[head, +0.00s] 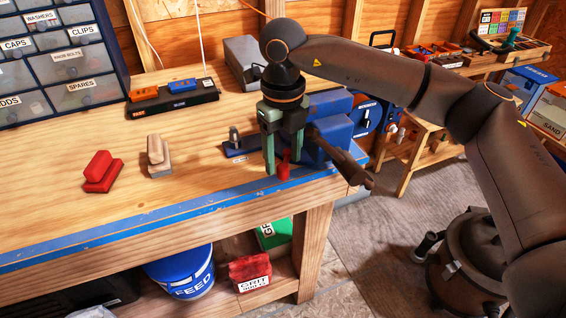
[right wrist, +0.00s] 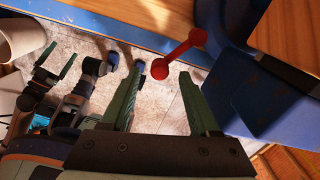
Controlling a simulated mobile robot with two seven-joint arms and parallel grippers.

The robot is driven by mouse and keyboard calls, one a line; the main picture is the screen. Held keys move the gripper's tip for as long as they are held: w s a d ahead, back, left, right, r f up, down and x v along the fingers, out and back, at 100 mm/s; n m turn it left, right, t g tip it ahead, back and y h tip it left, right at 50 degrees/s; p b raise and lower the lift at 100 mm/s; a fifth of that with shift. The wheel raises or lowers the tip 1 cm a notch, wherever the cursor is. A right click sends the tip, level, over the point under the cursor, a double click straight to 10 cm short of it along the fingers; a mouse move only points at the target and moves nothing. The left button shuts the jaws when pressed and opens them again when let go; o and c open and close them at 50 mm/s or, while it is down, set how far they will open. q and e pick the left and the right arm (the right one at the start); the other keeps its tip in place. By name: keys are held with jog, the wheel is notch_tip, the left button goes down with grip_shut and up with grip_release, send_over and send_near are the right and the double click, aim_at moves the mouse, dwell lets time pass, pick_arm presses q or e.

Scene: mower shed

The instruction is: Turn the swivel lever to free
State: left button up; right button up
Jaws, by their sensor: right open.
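The red swivel lever (head: 283,163) is at the front edge of the bench, beside the blue vise (head: 327,125). In the right wrist view the lever (right wrist: 178,54) lies slanted, with its round knob at the lower left and the other end at the upper right. My right gripper (head: 283,166) points down over it with its green fingers apart, one on each side of the lever in the head view.
Red (head: 102,172) and tan (head: 159,156) blocks sit on the bench to the left. A small blue-based metal fitting (head: 238,146) is close to the gripper's left. Drawer bins (head: 65,68) stand at the back left. The bench front between is clear.

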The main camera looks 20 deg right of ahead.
aim_at(283, 167)
notch_tip(283, 167, up, 10)
dwell(0.3)
jog(key=shift+r, duration=0.1)
jog(key=shift+c, duration=0.4)
